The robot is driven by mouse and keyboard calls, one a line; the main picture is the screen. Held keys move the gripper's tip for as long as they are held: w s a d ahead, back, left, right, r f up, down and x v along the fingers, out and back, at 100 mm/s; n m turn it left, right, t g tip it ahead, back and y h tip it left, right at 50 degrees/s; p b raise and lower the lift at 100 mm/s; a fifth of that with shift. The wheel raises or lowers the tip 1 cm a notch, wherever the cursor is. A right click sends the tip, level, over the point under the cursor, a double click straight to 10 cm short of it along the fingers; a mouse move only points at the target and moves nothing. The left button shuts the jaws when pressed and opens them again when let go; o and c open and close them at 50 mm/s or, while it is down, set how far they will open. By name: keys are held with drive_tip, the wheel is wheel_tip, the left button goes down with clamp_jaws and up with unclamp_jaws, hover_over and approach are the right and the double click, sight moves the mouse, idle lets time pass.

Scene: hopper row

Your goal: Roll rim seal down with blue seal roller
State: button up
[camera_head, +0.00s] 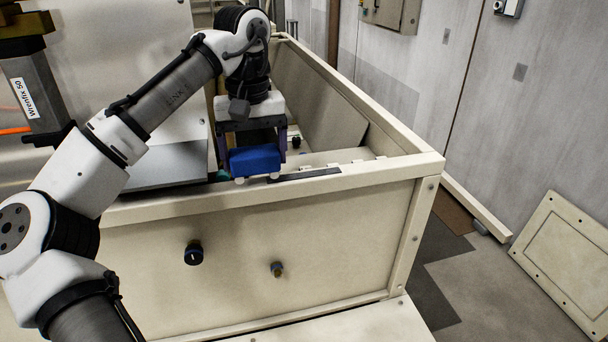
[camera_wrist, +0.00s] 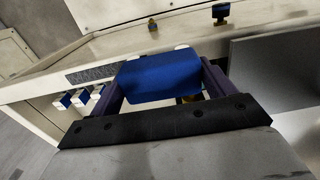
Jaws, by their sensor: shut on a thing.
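My gripper (camera_head: 252,142) points down over the near rim of the cream hopper (camera_head: 310,195). It is shut on the blue seal roller (camera_head: 254,161), a blue block with small white wheels at its lower edge. In the wrist view the roller (camera_wrist: 158,78) sits between the two purple fingers. The rim seal (camera_head: 305,174) is a dark strip along the near rim, just right of the roller. It also shows in the wrist view (camera_wrist: 92,73), left of the roller. I cannot tell whether the wheels touch the rim, or whether seal lies under the roller.
A grey plate (camera_head: 168,165) lies left of the roller. Knobs (camera_head: 194,253) and (camera_head: 278,269) stick out of the hopper's front. Several blue-and-white pieces (camera_wrist: 82,97) show inside the rim in the wrist view. The rim right of the seal is clear. A loose panel (camera_head: 570,245) leans at the right.

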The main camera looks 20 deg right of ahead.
drive_tip(key=shift+r, duration=0.25)
drive_tip(key=shift+r, duration=2)
